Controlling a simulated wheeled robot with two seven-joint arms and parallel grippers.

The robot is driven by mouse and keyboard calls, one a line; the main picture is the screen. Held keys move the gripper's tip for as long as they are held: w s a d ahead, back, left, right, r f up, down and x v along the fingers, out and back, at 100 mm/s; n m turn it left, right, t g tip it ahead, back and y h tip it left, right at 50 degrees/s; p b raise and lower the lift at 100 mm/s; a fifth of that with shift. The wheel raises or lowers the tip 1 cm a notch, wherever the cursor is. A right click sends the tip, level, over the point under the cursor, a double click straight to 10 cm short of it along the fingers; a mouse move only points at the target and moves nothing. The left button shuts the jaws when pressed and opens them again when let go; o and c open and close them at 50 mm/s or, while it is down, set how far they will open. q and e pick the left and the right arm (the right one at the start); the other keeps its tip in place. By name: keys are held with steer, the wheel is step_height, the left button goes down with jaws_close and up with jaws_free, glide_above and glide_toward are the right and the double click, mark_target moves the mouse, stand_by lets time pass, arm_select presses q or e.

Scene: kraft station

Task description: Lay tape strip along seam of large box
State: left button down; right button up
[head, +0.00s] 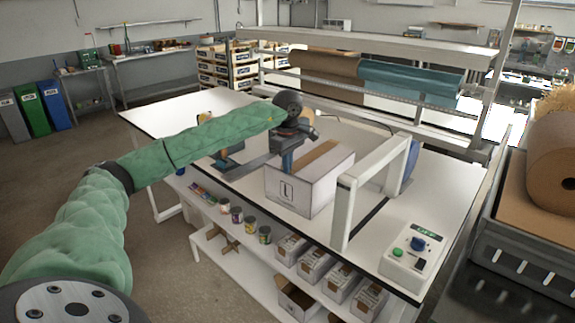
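The large box (299,192) is pale, with a dark printed mark on its front, and stands upright on the white worktable (246,187). A brown strip (321,153) runs along its top; I cannot tell whether this is tape or bare cardboard. My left arm, in a green sleeve, reaches in from the left. My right gripper is not in view.
A white arch frame (347,206) stands close to the right of the box. A control box (411,250) sits at the table's right front. Paper rolls (411,76) hang behind. Cans and small cartons (314,265) fill the lower shelf. The table's left end is mostly clear.

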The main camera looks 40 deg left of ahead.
arm_select(q)
steer(key=c, duration=1.6)
jaws_free()
steer(key=shift+r, duration=0.1)
steer(key=shift+r+p, duration=0.8)
steer(key=shift+r, duration=1.3)
